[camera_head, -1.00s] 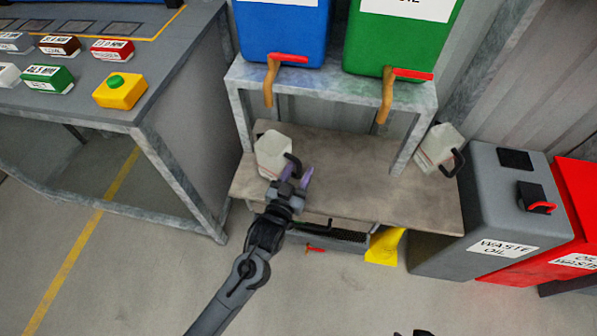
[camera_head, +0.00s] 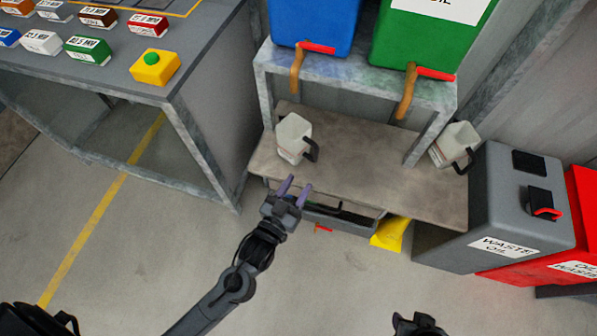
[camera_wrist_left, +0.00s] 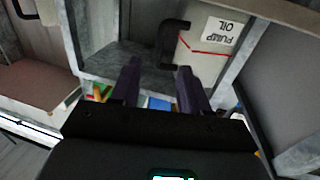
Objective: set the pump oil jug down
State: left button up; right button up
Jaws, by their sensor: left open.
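The pump oil jug (camera_head: 294,138), white with a black handle, stands on the low bench (camera_head: 350,172) at its left part, under the rack. In the left wrist view the jug (camera_wrist_left: 205,58) shows its PUMP OIL label upside down. My left gripper (camera_head: 295,188) is open and empty, in front of the jug and apart from it, near the bench's front edge. Its two purple fingers (camera_wrist_left: 158,88) show in the wrist view with nothing between them. A dark part of mine, perhaps the right gripper (camera_head: 418,325), is cut off at the bottom edge of the head view.
A second white jug (camera_head: 453,147) is at the bench's right end, beside the grey waste oil bin (camera_head: 500,210). Blue (camera_head: 315,22) and green (camera_head: 425,38) containers with red-handled taps stand on the rack above. Open floor lies in front.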

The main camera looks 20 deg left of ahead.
pick_arm(q)
jog(key=s+a+f+g, duration=0.1)
jog(key=s+a+g, duration=0.2)
jog(key=s+g, duration=0.4)
jog(key=s+a+f+m+g+y, duration=0.1)
jog(key=s+a+f+g, duration=0.1)
jog(key=s+a+g, duration=0.2)
jog(key=s+g, duration=0.3)
jog(key=s, duration=0.4)
jog(key=shift+s+f, duration=0.2)
jog(key=shift+f, duration=0.1)
jog(key=shift+d, duration=0.1)
